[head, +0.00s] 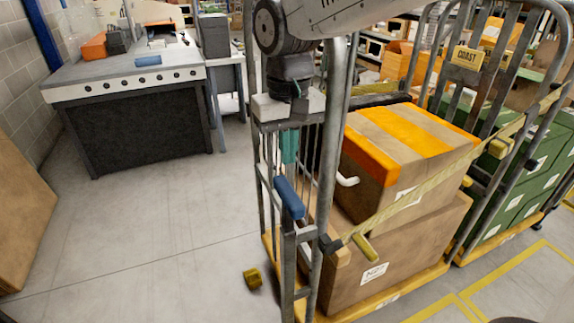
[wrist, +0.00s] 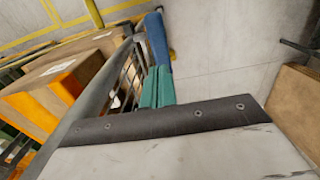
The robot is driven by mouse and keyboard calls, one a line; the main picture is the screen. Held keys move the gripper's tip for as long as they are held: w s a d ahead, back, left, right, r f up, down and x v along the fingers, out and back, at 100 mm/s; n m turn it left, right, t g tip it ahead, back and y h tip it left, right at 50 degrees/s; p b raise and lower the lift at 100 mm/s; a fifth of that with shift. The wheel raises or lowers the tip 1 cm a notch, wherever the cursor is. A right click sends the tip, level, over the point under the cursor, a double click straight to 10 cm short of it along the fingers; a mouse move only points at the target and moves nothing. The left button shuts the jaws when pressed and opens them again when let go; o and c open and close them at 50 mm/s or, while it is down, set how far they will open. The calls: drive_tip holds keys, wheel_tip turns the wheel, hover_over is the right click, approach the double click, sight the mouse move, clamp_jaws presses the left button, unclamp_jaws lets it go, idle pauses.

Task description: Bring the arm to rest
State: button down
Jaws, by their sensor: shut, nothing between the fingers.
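My gripper (head: 289,160) hangs pointing down from my arm at the top centre of the head view, beside the barred end of a roll cart (head: 320,215). Its teal fingers are together with nothing between them; they also show in the wrist view (wrist: 157,78). A blue padded piece (head: 289,197) on the cart's end frame lies just below the fingertips, and beyond them in the wrist view (wrist: 157,43). I cannot tell whether the fingers touch it.
The cart holds stacked cardboard boxes (head: 405,150), the top one with orange bands. A second cart with green crates (head: 525,195) stands to the right. A workbench (head: 130,80) stands at the back left. The floor at left (head: 150,230) is mostly clear.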

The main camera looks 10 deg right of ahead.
drive_tip(key=shift+r, duration=0.25)
drive_tip(key=s+d+f+m+t, duration=0.1)
drive_tip(key=s+d+f+m, duration=0.1)
drive_tip(key=s+d, duration=1.7)
drive_tip(key=shift+s+d+m, duration=0.25)
drive_tip(key=shift+d+m, duration=0.35)
drive_tip(key=shift+d, duration=0.3)
idle(0.8)
